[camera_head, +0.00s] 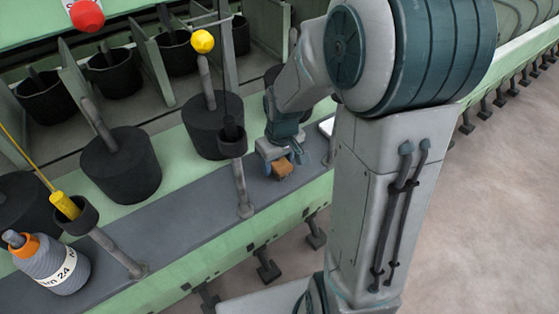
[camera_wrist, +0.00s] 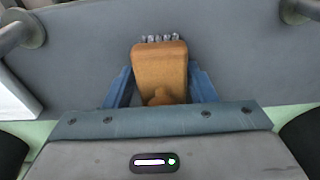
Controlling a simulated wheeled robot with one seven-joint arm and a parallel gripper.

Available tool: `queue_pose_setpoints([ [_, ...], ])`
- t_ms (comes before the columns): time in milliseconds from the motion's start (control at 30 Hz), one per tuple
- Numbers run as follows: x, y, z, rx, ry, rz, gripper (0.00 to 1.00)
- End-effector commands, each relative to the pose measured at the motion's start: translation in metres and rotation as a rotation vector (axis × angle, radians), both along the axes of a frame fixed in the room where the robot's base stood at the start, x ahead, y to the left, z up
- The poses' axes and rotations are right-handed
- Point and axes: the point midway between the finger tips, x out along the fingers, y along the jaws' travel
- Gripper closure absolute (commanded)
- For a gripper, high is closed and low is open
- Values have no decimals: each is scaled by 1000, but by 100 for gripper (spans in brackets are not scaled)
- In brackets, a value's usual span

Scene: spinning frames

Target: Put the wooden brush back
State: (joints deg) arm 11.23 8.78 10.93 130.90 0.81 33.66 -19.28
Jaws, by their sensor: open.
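The wooden brush (camera_wrist: 160,70) is an orange-brown block with a row of grey bristle tufts at its far end. It lies on the grey strip of the green machine frame, and it also shows in the head view (camera_head: 283,170) under my gripper (camera_head: 281,163). In the wrist view, the blue fingers of my gripper (camera_wrist: 162,88) stand open on either side of the brush. Whether either finger touches it cannot be told. The brush's near end is partly hidden by the gripper body.
Several black cans (camera_head: 121,165) stand behind the grey ledge (camera_head: 190,228). Black cups on posts (camera_head: 232,140) rise from the ledge, one with a yellow-handled tool (camera_head: 65,205). A grey bobbin (camera_head: 55,265) with an orange top stands at lower left. Open floor (camera_head: 480,210) lies at right.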

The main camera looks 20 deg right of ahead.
Motion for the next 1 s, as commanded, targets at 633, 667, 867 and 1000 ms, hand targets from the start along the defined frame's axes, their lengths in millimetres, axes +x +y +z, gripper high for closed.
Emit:
queue_pose_setpoints([
  [633,-8,-3,62,3,3,-5,38],
  [667,-9,-3,68,2,2,-5,38],
  [867,-13,-5,105,2,3,-4,38],
  [1000,-14,-5,119,1,4,-2,38],
])
